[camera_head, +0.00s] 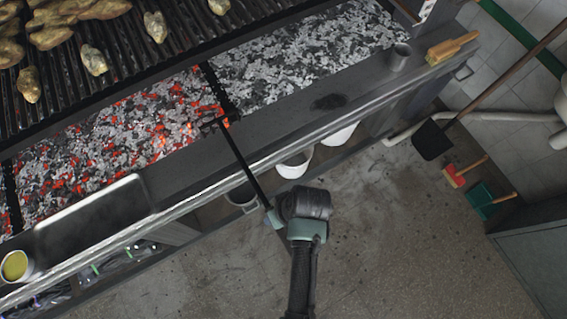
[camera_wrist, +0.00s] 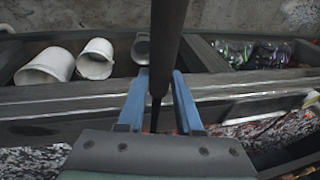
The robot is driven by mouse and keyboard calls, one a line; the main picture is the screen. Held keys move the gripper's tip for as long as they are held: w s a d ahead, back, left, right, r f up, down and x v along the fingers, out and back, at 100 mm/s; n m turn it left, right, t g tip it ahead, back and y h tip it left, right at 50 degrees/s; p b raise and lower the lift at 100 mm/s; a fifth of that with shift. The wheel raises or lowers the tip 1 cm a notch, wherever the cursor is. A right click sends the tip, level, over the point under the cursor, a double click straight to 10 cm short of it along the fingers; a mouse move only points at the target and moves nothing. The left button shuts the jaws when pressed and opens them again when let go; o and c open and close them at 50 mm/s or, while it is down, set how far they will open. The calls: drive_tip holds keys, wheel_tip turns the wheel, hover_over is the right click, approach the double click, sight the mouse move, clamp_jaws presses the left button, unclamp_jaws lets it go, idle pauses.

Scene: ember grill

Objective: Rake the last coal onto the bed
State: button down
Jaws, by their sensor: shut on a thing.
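My gripper (camera_head: 274,216) is shut on the dark shaft of a rake (camera_head: 244,165), in front of the grill's front edge. In the wrist view, its blue fingers (camera_wrist: 158,76) sit on either side of the rake shaft (camera_wrist: 168,35). The shaft reaches over the ledge to the rake head (camera_head: 213,124), which is at the front right of the glowing coal bed (camera_head: 105,150). A bright orange coal (camera_head: 226,122) shows right beside the rake head, near the bed's front edge. I cannot tell whether the rake touches it.
A dark divider (camera_head: 217,93) separates the bed from greyer coals (camera_head: 305,60). Food (camera_head: 94,60) lies on the grate above. A metal tray (camera_head: 92,215), a grey cup (camera_head: 399,57) and a wooden-backed brush (camera_head: 452,48) rest on the ledge.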

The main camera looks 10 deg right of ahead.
sight(270, 206)
drive_tip(key=w, duration=0.1)
drive_tip(key=w+b, duration=0.1)
drive_tip(key=w, duration=0.1)
drive_tip(key=shift+a, duration=0.4)
drive_tip(key=s+r+p, duration=0.2)
drive_tip(key=p, duration=0.1)
drive_tip(key=shift+s+d+r, duration=0.2)
drive_tip(key=shift+s+d, duration=0.15)
drive_tip(key=shift+s+d+r+p, duration=0.25)
drive_tip(key=shift+s+r+p, duration=0.1)
drive_tip(key=shift+s+p, duration=0.4)
drive_tip(key=shift+s, duration=0.15)
drive_tip(key=s+d+r+p, duration=0.1)
drive_tip(key=s+d+p, duration=0.1)
drive_tip(key=s, duration=0.5)
drive_tip(key=s+d+r+p, duration=0.2)
drive_tip(key=s+d+p, duration=0.1)
drive_tip(key=s, duration=0.4)
drive_tip(key=shift+s+p, duration=0.35)
drive_tip(key=shift+p, duration=0.2)
